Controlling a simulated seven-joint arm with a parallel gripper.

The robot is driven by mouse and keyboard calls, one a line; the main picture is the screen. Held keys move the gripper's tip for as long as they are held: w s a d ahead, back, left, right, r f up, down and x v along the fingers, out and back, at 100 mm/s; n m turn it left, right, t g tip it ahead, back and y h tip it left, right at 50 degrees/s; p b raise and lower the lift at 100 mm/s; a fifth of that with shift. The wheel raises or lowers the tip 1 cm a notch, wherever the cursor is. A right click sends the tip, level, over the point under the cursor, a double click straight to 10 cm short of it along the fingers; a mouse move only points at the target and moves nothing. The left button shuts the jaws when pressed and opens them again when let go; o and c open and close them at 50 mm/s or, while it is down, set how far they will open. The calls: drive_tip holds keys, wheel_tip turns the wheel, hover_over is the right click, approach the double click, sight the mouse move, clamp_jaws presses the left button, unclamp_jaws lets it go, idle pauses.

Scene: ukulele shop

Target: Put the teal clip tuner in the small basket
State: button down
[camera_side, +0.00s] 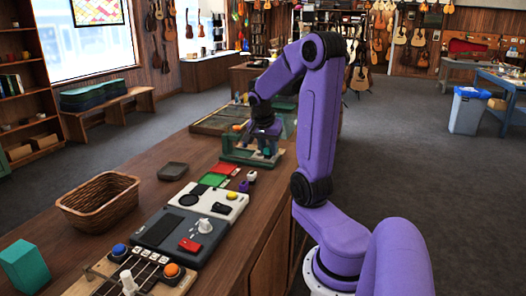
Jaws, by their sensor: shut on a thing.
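The small basket (98,203) is brown wicker and stands at the left edge of the wooden counter; no contents show. My gripper (266,151) is farther back on the counter, low over a green tray (236,158), well to the right of the basket. It is shut on a small teal thing, which looks like the teal clip tuner; fingers and small size hide most of it. I cannot tell whether it still touches the tray.
A teal box (25,266) stands front left. A wooden board with buttons (100,283) lies in front.

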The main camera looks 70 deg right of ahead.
drive_tip(key=s+a+r, duration=0.2)
drive_tip(key=s+a, duration=0.1)
drive_tip(key=a, duration=0.1)
drive_tip(key=shift+s+r, duration=0.25)
drive_tip(key=shift+s, duration=0.15)
